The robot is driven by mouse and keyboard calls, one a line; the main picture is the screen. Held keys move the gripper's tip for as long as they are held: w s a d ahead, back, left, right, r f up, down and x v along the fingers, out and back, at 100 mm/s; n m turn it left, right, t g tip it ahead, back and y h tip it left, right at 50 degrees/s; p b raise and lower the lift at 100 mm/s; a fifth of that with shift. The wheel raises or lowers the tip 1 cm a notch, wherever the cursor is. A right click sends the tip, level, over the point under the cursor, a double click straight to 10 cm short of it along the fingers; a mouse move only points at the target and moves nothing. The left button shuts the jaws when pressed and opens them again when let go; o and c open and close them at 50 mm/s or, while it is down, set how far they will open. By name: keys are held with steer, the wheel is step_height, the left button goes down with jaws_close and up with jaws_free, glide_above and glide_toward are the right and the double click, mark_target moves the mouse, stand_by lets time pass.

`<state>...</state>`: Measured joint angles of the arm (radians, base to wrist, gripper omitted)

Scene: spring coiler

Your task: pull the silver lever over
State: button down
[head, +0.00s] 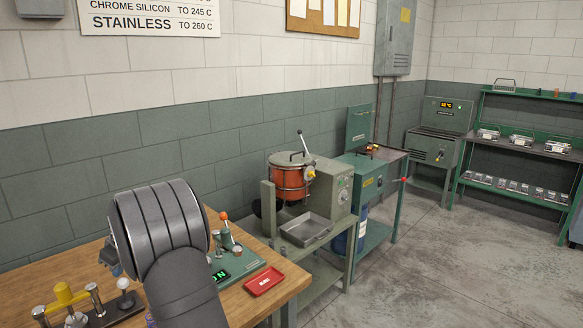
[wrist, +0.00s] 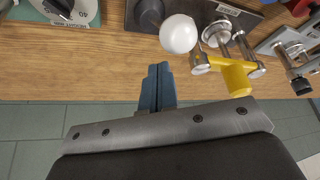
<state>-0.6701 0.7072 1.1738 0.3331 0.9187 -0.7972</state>
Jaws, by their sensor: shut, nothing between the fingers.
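A lever with a round silver-white ball knob (head: 124,283) stands on a dark base at the left of the wooden bench. It also shows in the wrist view, where the ball (wrist: 178,34) is seen from above and hides most of its shaft. My gripper (wrist: 157,72) has blue fingers pressed together and empty. In the wrist view the fingers lie below the ball and apart from it, over the bench's edge. In the head view my arm hides most of the gripper. Which lever is meant is not certain from the frames.
A yellow part with silver posts (wrist: 235,72) stands right of the ball. A green device with an orange-knobbed lever (head: 224,232) and a red tray (head: 263,281) are on the bench (head: 285,272). A pot machine (head: 290,178) stands beyond. Bare wood lies left of the fingers.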

step_height(320, 180, up, 8)
steer(key=shift+f, duration=0.2)
stand_by(0.4)
stand_by(0.7)
steer(key=c, duration=1)
jaws_free()
steer(key=o, duration=0.4)
steer(key=shift+s+r, duration=0.1)
steer(key=shift+r, duration=0.05)
steer(key=shift+c, duration=0.2)
steer(key=o, duration=0.6)
steer(key=s+d+r+m, duration=0.1)
steer(key=s+r, duration=0.1)
steer(key=s+d+r+m+t, duration=0.1)
steer(key=s+d, duration=0.1)
steer(key=shift+d+r, duration=0.2)
steer(key=shift+r, duration=0.2)
steer(key=shift+o, duration=0.2)
steer(key=s+d+r+m+t, duration=0.2)
steer(key=s+d+r+m, duration=0.2)
steer(key=s+d, duration=0.3)
steer(key=x, duration=0.9)
steer(key=shift+f+h, duration=0.3)
steer(key=shift+f, duration=0.05)
steer(key=shift+r, duration=0.1)
